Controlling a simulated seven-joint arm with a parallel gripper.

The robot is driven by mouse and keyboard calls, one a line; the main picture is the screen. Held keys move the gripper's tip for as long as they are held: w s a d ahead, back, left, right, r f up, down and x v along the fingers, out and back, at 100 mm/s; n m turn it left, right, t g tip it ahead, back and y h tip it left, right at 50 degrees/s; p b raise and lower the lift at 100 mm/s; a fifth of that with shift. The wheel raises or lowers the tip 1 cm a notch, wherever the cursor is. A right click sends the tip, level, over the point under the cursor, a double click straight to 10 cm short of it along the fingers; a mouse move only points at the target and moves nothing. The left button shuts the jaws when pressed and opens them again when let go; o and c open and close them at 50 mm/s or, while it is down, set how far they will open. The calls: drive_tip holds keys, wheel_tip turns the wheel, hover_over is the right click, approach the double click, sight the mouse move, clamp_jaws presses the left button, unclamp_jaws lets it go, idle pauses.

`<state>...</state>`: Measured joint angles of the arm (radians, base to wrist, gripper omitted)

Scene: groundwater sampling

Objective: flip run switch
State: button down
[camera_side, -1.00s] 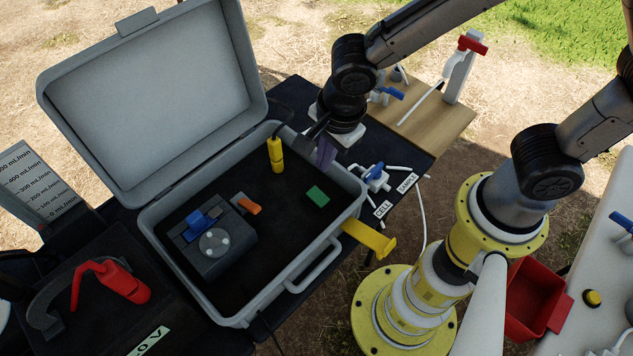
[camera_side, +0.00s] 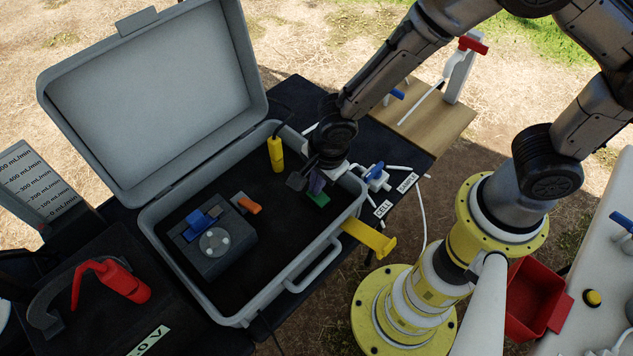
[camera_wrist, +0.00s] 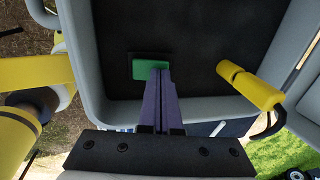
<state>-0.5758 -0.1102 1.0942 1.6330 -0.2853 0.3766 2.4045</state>
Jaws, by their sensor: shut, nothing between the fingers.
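My gripper (camera_side: 317,186) is shut and empty, with its purple fingers pointing down into the open grey case (camera_side: 295,284). In the wrist view, the closed fingertips (camera_wrist: 160,74) overlap the lower right edge of a small green block, which looks like a switch (camera_wrist: 147,59). The green switch also shows in the side view (camera_side: 319,199), partly hidden behind the fingers, on the case's black floor. I cannot tell whether the fingertips touch it.
A yellow cylinder (camera_side: 276,154) stands near the case's back wall, left of my gripper. A yellow bracket (camera_side: 370,238) sticks out at the right wall. A blue-handled valve (camera_side: 376,174) lies just outside. The case's middle floor is clear.

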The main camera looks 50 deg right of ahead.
drive_tip(key=shift+w+f+g, duration=0.15)
drive_tip(key=shift+f+g, duration=0.1)
drive_tip(key=shift+g, duration=0.15)
drive_tip(key=shift+s, duration=0.9)
drive_tip(key=shift+r, duration=0.15)
drive_tip(key=shift+r, duration=0.2)
wheel_tip(320, 180, up, 13)
drive_tip(key=s, duration=0.2)
drive_tip(key=shift+s+r, duration=0.15)
drive_tip(key=shift+s, duration=0.15)
